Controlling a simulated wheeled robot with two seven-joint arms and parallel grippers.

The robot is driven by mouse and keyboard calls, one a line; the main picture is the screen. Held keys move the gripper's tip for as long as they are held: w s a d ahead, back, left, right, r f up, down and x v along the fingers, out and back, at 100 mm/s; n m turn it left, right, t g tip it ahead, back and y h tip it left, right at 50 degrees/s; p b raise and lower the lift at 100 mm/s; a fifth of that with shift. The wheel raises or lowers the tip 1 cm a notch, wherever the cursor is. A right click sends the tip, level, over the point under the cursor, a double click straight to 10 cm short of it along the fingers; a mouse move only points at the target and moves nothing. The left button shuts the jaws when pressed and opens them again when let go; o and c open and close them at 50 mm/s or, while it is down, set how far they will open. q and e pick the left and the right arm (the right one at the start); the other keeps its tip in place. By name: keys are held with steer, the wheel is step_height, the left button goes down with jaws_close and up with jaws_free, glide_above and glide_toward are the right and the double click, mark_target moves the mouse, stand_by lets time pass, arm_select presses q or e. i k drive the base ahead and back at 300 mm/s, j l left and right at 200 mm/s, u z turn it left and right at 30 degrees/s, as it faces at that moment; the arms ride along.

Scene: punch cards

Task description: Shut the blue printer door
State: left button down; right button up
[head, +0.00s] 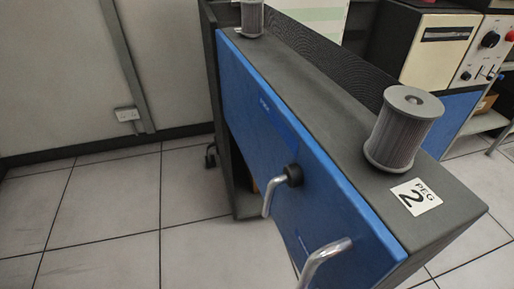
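The blue printer door (280,140) is a long blue panel on the front of a dark grey printer cabinet (330,95), below its top edge. Two bent chrome bars, likely handles, stand out from its lower part: one (268,197) by a round black knob (293,175), the other (322,262) near the bottom of the picture. A dark opening (240,180) shows beneath the door's far lower edge. I cannot tell the door's exact angle. Its near lower part is cut off by the picture edge. Neither of my grippers shows.
Two grey ribbed spools stand on the cabinet top, one near (402,130) and one far (252,18). A cream control unit (438,50) is behind. Tiled floor (110,220) left of the door is clear.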

mark_target(291, 94)
steer(key=k+j+z, duration=0.3)
steer(key=k+j, duration=0.15)
steer(key=k+j+z, duration=0.35)
steer(key=k, duration=0.15)
